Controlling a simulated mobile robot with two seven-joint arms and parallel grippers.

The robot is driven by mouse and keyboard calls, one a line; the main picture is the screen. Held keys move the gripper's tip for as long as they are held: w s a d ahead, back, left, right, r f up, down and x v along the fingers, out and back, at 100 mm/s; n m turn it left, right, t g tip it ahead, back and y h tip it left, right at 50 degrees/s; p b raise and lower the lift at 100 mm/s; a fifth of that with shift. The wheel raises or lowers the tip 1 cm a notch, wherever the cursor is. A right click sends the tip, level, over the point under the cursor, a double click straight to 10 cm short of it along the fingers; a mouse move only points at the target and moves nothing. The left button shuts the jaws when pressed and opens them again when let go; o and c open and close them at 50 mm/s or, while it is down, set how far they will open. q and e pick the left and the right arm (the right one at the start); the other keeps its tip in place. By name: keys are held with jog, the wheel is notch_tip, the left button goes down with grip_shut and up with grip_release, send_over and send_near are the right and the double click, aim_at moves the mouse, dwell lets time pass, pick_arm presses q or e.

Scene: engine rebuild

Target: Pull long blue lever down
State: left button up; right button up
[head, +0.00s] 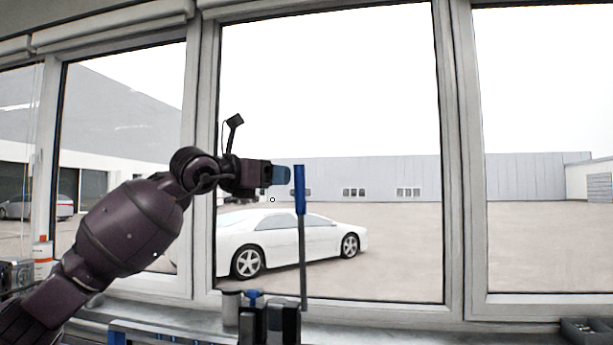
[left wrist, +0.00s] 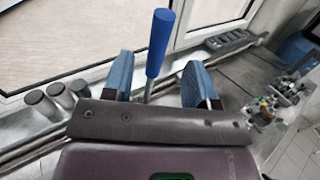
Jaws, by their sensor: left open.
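The long lever has a blue handle (head: 299,190) on a thin grey rod (head: 303,260) and stands upright above a dark fixture (head: 268,322). My left gripper (head: 279,175) reaches in from the left, level with the top part of the handle and just left of it in the head view. In the left wrist view, the blue handle (left wrist: 159,42) shows beyond and between the two blue fingers of my open left gripper (left wrist: 160,80). The fingers look apart from the handle; the exact depth gap is hard to tell. My right gripper is not in view.
Windows stand behind the lever, above a grey sill. A red-and-white bottle (head: 42,256) stands at the far left. A dark tray (head: 586,331) sits at the lower right. Several metal cylinders (left wrist: 40,103) stand left of my gripper in the wrist view, with metal parts (left wrist: 278,105) at right.

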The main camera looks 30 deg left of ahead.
aim_at(295, 176)
pick_arm(q)
jog(key=p+x, duration=0.2)
jog(key=x, duration=0.6)
jog(key=shift+w+p, duration=0.2)
jog(key=shift+p, duration=0.1)
jog(key=shift+w+d, duration=0.25)
jog(key=shift+w, duration=0.25)
jog(key=shift+c, duration=0.2)
grip_shut()
